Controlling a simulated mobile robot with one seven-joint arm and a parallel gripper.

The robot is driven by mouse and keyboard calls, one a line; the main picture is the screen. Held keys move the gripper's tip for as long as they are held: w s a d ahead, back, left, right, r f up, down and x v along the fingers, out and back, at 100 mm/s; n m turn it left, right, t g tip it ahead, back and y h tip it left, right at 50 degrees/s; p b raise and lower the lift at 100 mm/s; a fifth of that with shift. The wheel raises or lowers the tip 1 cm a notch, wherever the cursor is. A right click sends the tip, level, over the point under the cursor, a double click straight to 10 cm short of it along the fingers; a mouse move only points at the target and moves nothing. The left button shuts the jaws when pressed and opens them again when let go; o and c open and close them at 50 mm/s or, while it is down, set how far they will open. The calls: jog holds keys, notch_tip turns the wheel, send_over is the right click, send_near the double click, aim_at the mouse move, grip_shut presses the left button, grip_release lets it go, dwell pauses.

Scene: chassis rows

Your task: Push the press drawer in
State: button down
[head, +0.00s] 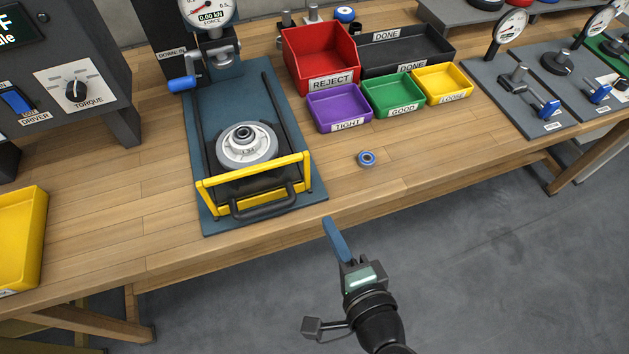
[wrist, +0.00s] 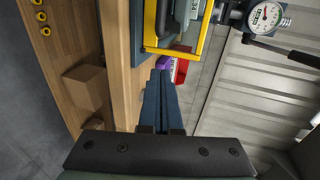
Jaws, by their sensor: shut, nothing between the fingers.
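The press drawer has a yellow frame (head: 233,179) and a black handle (head: 263,207) at its front. It sits at the front end of the press's blue base plate (head: 262,92), well forward of the press column. A grey wheel (head: 262,151) with a bearing at its centre lies on it. My gripper (head: 328,221) is shut and empty, off the table's front edge, to the right of the handle and apart from it. In the wrist view, its blue fingers (wrist: 160,74) point toward the yellow frame (wrist: 203,35), with a visible gap.
A loose blue-ringed bearing (head: 367,159) lies on the table right of the drawer. Purple (head: 338,109), green (head: 393,94) and yellow bins stand behind it, with a red reject bin (head: 319,56). A yellow tray (head: 20,238) is at the left. The front table strip is clear.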

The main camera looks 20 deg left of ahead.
aim_at(307, 177)
jog(key=x, duration=0.6)
jog(key=r+x, duration=0.1)
jog(key=x, duration=0.3)
jog(key=shift+w+a+p, duration=0.15)
jog(key=shift+w+p, duration=0.05)
jog(key=shift+p, duration=0.2)
jog(key=w+a+b, duration=0.1)
jog(key=w+a, duration=0.2)
jog(key=w, duration=0.2)
jog(key=w+a+b, duration=0.1)
jog(key=w+a, duration=0.3)
jog(key=w, duration=0.2)
jog(key=w+a+b, duration=0.1)
jog(key=w+a, duration=0.3)
jog(key=w, duration=0.1)
jog(key=shift+w+a+f, duration=0.1)
jog(key=shift+w+a, duration=0.1)
jog(key=shift+w, duration=0.2)
jog(key=shift+w+r, duration=0.1)
jog(key=shift+r, duration=0.25)
jog(key=shift+r, duration=0.1)
